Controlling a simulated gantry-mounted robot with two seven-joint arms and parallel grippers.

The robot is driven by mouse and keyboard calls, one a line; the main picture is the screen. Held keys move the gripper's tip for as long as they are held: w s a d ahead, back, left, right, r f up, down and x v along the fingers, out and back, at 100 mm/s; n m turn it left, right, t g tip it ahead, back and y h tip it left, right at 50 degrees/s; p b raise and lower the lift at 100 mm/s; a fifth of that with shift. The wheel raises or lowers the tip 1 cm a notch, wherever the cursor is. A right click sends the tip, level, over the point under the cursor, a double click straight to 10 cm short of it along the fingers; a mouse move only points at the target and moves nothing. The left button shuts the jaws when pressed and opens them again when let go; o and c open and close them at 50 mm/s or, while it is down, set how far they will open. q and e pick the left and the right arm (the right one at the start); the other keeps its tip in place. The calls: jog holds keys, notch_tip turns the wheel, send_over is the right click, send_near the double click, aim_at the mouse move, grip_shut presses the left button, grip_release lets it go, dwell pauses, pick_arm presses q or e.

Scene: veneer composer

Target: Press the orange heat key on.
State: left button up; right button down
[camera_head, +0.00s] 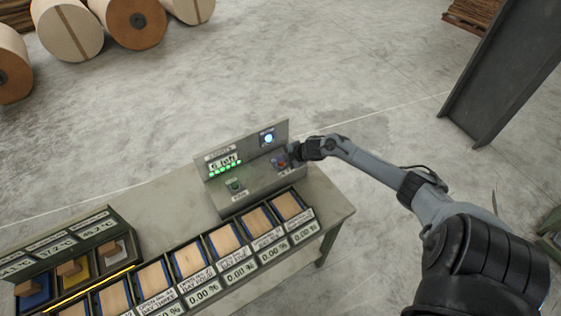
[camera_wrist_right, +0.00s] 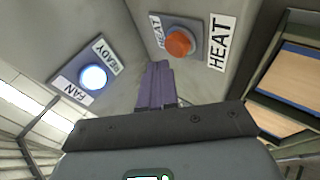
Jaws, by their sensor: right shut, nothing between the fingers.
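The orange heat key (camera_wrist_right: 180,42) is a round button on a grey square plate, with HEAT labels beside it in the right wrist view. In the head view it sits at the right of the control console (camera_head: 215,192), where my right gripper (camera_head: 295,153) partly covers that area. My right gripper is shut and empty. In the right wrist view its purple-grey fingers (camera_wrist_right: 157,72) point toward the panel, with their tips just below and left of the key in the picture. A small gap shows between the tips and the key. My left gripper is not in view.
A glowing blue-white light (camera_wrist_right: 93,77), labelled FAN and READY, is left of the key. Veneer sample bins (camera_head: 190,258) line the table's front. Open floor lies behind the table.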

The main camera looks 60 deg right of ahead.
jog(key=shift+r+p, duration=0.85)
jog(key=shift+r, duration=0.05)
notch_tip(320, 180, up, 3)
jog(key=p, duration=0.3)
jog(key=shift+r, duration=0.15)
